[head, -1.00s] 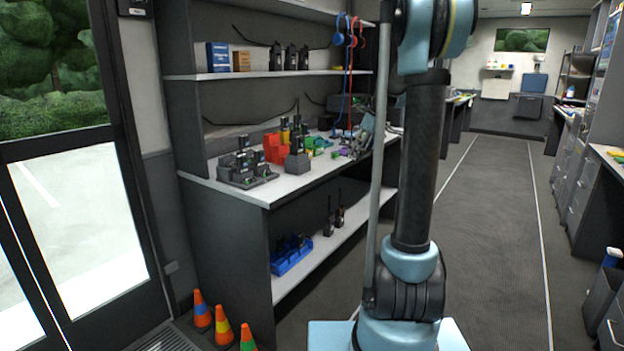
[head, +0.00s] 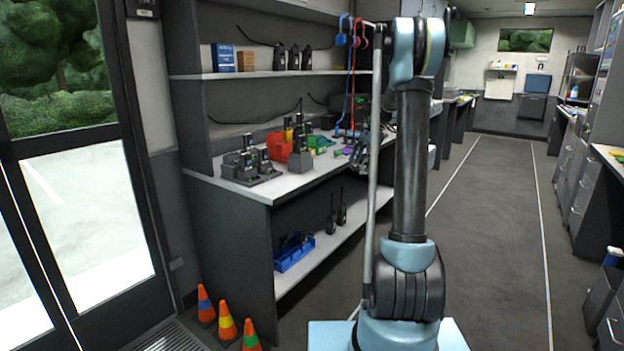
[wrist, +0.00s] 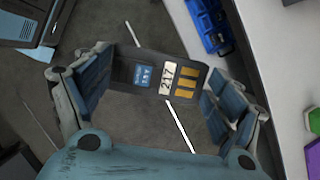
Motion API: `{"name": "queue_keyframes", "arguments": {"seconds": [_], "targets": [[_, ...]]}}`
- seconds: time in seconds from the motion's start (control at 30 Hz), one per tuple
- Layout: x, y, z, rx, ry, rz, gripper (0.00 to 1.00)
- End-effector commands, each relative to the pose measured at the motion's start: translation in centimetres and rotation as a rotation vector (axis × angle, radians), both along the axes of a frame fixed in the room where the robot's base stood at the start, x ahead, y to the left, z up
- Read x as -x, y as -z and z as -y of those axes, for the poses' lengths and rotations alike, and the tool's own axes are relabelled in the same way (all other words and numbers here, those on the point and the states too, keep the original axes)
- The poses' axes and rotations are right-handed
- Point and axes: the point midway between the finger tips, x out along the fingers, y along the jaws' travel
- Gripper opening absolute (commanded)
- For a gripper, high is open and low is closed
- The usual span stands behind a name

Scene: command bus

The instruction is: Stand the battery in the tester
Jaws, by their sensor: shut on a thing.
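The battery (wrist: 162,75) is a dark flat block with a blue label, a white "217" label and yellow contact strips. In the wrist view it sits between the blue pads of my gripper (wrist: 158,92), which is shut on it. The grey floor lies behind and below the battery. In the head view my gripper (head: 365,152) is small and partly behind my arm, near the bench's right end, and the battery cannot be made out there. A dark grey upright block (head: 300,158) near the bench's front edge may be the tester; I cannot be sure.
The white bench top (head: 262,190) carries a charger rack with radios (head: 250,166), red bins (head: 278,148) and small green pieces (head: 320,142). A blue tray (head: 294,254) is on the lower shelf. Cones (head: 227,328) stand at left. The aisle (head: 485,220) is clear.

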Motion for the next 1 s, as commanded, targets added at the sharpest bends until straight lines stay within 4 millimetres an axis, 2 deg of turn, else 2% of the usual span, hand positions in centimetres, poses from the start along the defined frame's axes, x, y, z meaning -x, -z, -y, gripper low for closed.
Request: {"name": "queue_keyframes", "arguments": {"seconds": [0.4,0.6,0.8,1.0], "targets": [[-2.0,5.5,-0.6,0.0,-0.666,0.0,0.56],[-2.5,7.4,-0.7,0.0,-0.897,-0.001,0.56],[-2.7,8.3,-0.7,-0.001,-1.0,0.002,0.56],[-2.7,8.4,-0.6,-0.001,-1.012,0.001,0.56]]}}
